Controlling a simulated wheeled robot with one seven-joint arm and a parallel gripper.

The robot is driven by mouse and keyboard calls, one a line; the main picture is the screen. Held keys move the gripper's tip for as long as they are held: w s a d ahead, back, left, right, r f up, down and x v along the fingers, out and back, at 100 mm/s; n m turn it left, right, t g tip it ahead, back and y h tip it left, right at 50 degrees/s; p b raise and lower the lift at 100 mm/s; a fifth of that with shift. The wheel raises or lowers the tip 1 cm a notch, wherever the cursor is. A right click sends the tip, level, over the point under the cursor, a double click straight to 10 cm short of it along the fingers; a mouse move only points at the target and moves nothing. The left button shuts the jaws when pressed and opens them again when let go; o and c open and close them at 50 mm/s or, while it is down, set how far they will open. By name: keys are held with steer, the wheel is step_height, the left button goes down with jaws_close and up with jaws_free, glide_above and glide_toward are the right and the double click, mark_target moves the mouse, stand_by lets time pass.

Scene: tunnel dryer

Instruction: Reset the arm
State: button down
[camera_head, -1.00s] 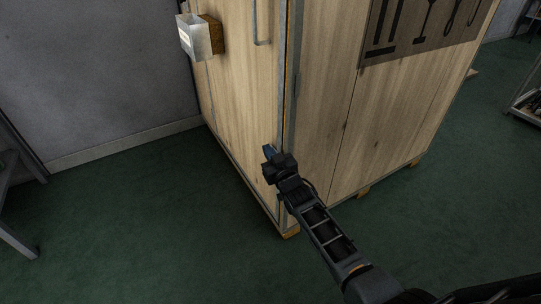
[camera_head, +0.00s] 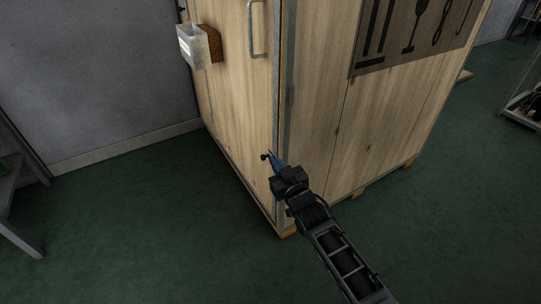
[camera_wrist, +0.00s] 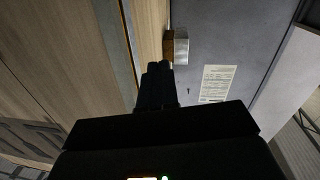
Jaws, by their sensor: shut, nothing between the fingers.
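My gripper (camera_head: 268,157) is in front of the lower corner of a large wooden crate-like cabinet (camera_head: 240,110) in the head view. Its fingers are shut and hold nothing. In the wrist view, the dark fingers (camera_wrist: 157,75) point ahead along the wooden side, towards a metal box. My arm reaches up from the bottom right of the head view. Whether the fingertips touch the wood cannot be told.
A vertical metal handle (camera_head: 257,28) is on the cabinet's left face. A metal box (camera_head: 193,45) on a brown block juts out at its left edge. Metal frames stand at far left (camera_head: 20,220) and far right (camera_head: 525,105). Green floor (camera_head: 130,220) is clear at left.

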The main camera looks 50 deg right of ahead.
steer(key=shift+s+a+r, duration=0.15)
steer(key=shift+s+a, duration=0.05)
steer(key=shift+s, duration=0.25)
steer(key=shift+s+a+r, duration=0.15)
steer(key=shift+s, duration=0.3)
steer(key=s+a+f+n+y, duration=0.1)
steer(key=s+a+y, duration=0.2)
steer(key=s+a, duration=1.05)
steer(key=s+a+r+n+g+y, duration=0.1)
steer(key=s+a+r, duration=0.2)
steer(key=s, duration=0.5)
steer(key=s+a+r+y, duration=0.1)
steer(key=s+a+r, duration=0.2)
steer(key=s, duration=0.5)
steer(key=s+a+r+n+y, duration=0.1)
steer(key=s+a+r+y, duration=0.1)
steer(key=s+r, duration=0.65)
step_height(320, 180, up, 15)
steer(key=p, duration=1.4)
steer(key=shift+w+a+g, duration=0.2)
steer(key=shift+g, duration=0.2)
